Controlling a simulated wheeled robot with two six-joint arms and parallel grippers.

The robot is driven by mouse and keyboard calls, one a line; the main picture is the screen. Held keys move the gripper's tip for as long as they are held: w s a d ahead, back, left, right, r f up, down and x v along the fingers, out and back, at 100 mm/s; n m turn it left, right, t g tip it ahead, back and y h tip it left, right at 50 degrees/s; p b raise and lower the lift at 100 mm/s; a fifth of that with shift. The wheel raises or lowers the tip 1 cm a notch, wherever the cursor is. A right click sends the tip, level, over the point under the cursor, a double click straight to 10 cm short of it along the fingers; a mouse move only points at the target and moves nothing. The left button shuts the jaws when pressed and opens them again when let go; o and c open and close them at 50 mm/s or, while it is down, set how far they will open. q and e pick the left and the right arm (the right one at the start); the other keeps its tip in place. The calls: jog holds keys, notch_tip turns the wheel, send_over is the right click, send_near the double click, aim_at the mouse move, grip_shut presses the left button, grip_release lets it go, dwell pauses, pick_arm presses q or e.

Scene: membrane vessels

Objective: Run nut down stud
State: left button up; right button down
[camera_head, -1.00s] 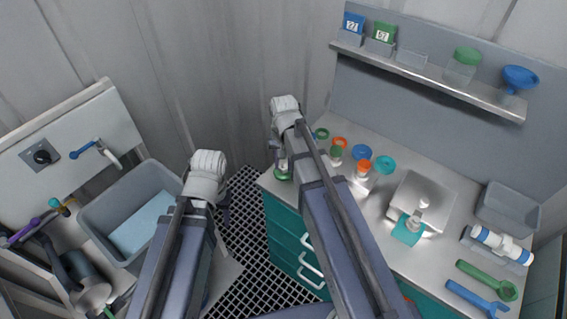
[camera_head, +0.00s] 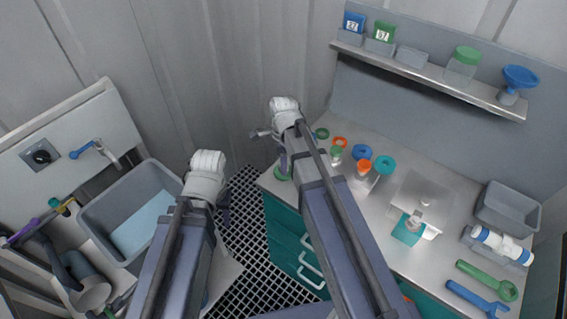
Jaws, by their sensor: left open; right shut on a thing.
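My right gripper (camera_head: 268,134) is at the bench's left corner, above a green ring (camera_head: 283,174). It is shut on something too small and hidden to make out. My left gripper (camera_head: 226,212) is open over the dark floor grating, mostly hidden behind my forearm. A pale square block (camera_head: 425,188) with a small upright post (camera_head: 425,201) stands mid-bench, with a teal square piece (camera_head: 408,230) at its front. I cannot tell which part is the stud, or make out a nut.
A green wrench (camera_head: 487,280), blue wrench (camera_head: 477,299) and grey bin (camera_head: 508,208) are at the right. A sink (camera_head: 130,200) is at far left.

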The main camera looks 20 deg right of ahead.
jog(key=m, duration=0.2)
jog(key=shift+w+m, duration=0.1)
jog(key=shift+m, duration=0.3)
jog(key=c, duration=1)
grip_release()
jog(key=shift+m, duration=0.3)
jog(key=o, duration=0.5)
jog(key=shift+o, duration=0.2)
jog(key=shift+r, duration=0.1)
notch_tip(320, 180, up, 5)
jog(key=p, duration=0.4)
jog(key=shift+f+p, duration=0.2)
jog(key=shift+p, duration=0.15)
jog(key=shift+f, duration=0.15)
jog(key=s+a+n, duration=0.5)
jog(key=s+n, duration=0.2)
jog(key=n, duration=0.6)
jog(key=s+a+n+h, duration=0.1)
jog(key=s+a+n, duration=0.4)
jog(key=n, duration=0.9)
jog(key=shift+s+a, duration=0.25)
jog(key=shift+s, duration=1)
